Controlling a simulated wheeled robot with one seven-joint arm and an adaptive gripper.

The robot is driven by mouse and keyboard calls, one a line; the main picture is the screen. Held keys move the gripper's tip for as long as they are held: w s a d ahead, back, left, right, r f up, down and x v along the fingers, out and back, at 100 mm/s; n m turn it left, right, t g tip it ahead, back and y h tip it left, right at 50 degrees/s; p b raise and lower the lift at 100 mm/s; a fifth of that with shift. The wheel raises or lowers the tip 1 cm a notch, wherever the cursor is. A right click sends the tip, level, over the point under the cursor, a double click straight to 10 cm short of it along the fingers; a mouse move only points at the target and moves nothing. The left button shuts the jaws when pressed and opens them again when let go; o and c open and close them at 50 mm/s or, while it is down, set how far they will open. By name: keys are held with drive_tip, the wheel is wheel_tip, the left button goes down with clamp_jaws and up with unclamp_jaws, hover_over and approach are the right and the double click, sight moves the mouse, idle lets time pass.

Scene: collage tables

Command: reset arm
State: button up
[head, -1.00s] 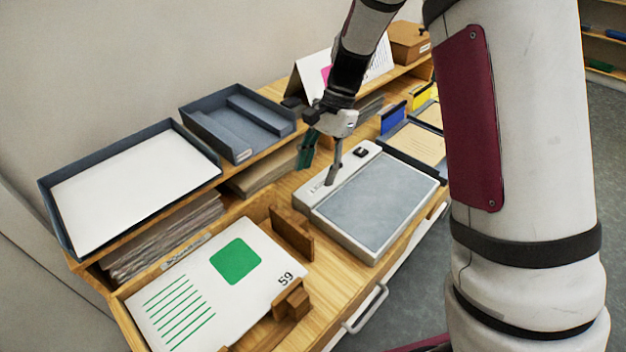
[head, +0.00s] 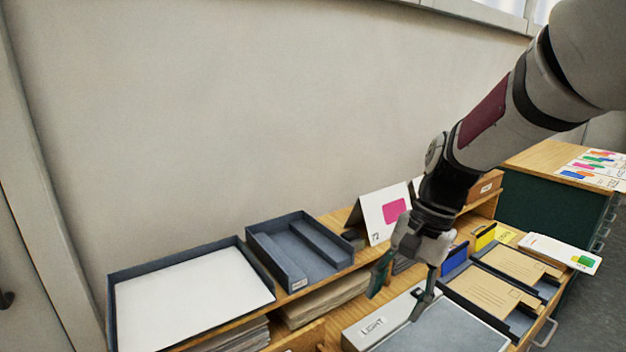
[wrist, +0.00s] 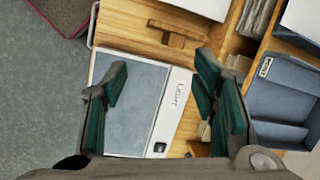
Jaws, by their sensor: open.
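My gripper (head: 402,284) is open and empty, above the light box (head: 366,326) on the wooden table. The light box has a grey panel and a label reading LIGHT. In the wrist view, the two green-padded fingers of my gripper (wrist: 165,92) stand wide apart, with the light box (wrist: 183,92) below and between them. Nothing is between the fingers. My arm comes in from the upper right of the head view.
A tray with white paper (head: 112,310) and an empty divided tray (head: 250,232) stand on the raised shelf. A folded card with a pink patch (head: 372,222) stands behind my gripper. Trays with tan envelopes (head: 490,298) lie to the right. The wall fills the back.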

drive_tip(key=s+d+r+n+t+h, duration=0.1)
drive_tip(key=s+r+n, duration=0.3)
drive_tip(key=s, duration=0.6)
drive_tip(key=s+d+r+n+t+h+p, duration=0.1)
drive_tip(key=s+d+r+n+t+h, duration=0.1)
drive_tip(key=s, duration=0.8)
wheel_tip(320, 180, up, 2)
drive_tip(key=shift+d+r+n+t, duration=0.1)
drive_tip(key=shift+d+n+t, duration=0.8)
drive_tip(key=shift+d+t, duration=0.1)
drive_tip(key=shift+a, duration=0.15)
